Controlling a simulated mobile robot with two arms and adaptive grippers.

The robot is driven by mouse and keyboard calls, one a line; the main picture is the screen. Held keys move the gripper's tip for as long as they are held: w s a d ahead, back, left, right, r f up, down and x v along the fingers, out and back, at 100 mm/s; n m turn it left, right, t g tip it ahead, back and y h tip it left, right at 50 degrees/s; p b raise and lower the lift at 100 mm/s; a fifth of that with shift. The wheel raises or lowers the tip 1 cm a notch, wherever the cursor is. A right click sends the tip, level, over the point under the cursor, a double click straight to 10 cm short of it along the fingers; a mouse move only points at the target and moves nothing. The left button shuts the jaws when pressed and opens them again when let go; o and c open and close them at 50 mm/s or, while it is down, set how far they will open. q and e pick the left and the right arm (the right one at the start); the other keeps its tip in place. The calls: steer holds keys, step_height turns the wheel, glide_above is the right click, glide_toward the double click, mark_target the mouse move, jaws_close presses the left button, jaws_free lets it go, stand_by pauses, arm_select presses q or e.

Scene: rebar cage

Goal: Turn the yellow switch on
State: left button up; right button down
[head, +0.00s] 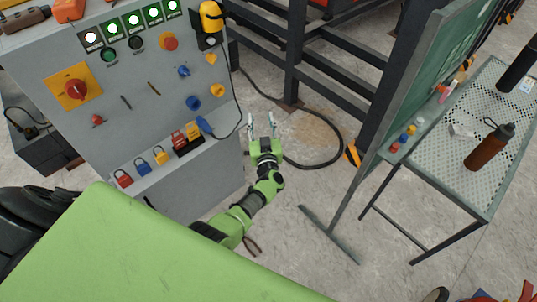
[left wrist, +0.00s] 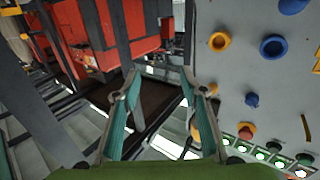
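A grey control panel (head: 130,80) stands at the left in the head view. Two yellow knob switches sit at its right edge: an upper, smaller one (head: 211,58) and a lower, larger one (head: 217,90). The left wrist view shows the larger yellow switch (left wrist: 219,41) and the smaller one (left wrist: 195,130), partly behind a finger. Their on or off setting cannot be told. My left gripper (head: 262,122) is open and empty, to the right of the panel and apart from it. Its spread fingers (left wrist: 160,80) also show in the left wrist view. My right gripper is not in view.
Blue knobs (head: 193,102), a red button (head: 170,41) and a red rotary switch (head: 75,88) share the panel. Padlocks (head: 160,156) line its lower ledge. A dark metal frame (head: 290,60) stands behind. A mesh table (head: 455,140) holds a brown bottle (head: 488,148).

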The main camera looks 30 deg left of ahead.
arm_select(q)
steer(key=s+d+f+m+h, duration=0.1)
steer(key=s+d+f+h, duration=0.1)
steer(key=f, duration=0.3)
steer(key=s+d+f+m+h, duration=0.2)
steer(key=s+d+f, duration=0.1)
steer(key=f, duration=0.2)
steer(key=shift+f+m+h, duration=0.3)
steer(key=shift+f+h, duration=0.05)
steer(key=shift+h, duration=0.05)
steer(key=shift+d, duration=0.1)
steer(key=s+d+f+m+g+h, duration=0.2)
steer(key=s+d+f+g+h, duration=0.1)
steer(key=s+f, duration=0.8)
steer(key=s+d+f+m+g+h, duration=0.2)
steer(key=s+d+f+g, duration=0.1)
steer(key=s+f, duration=0.8)
steer(key=s+f+g, duration=0.2)
steer(key=s, duration=0.8)
steer(key=s+a+f+m+g, duration=0.1)
steer(key=s+f+g, duration=0.2)
steer(key=s, duration=0.7)
steer(key=s+a+f+g, duration=0.1)
steer(key=s+f+g, duration=0.2)
steer(key=s, duration=0.8)
steer(key=shift+f, duration=0.25)
steer(key=shift+s, duration=0.1)
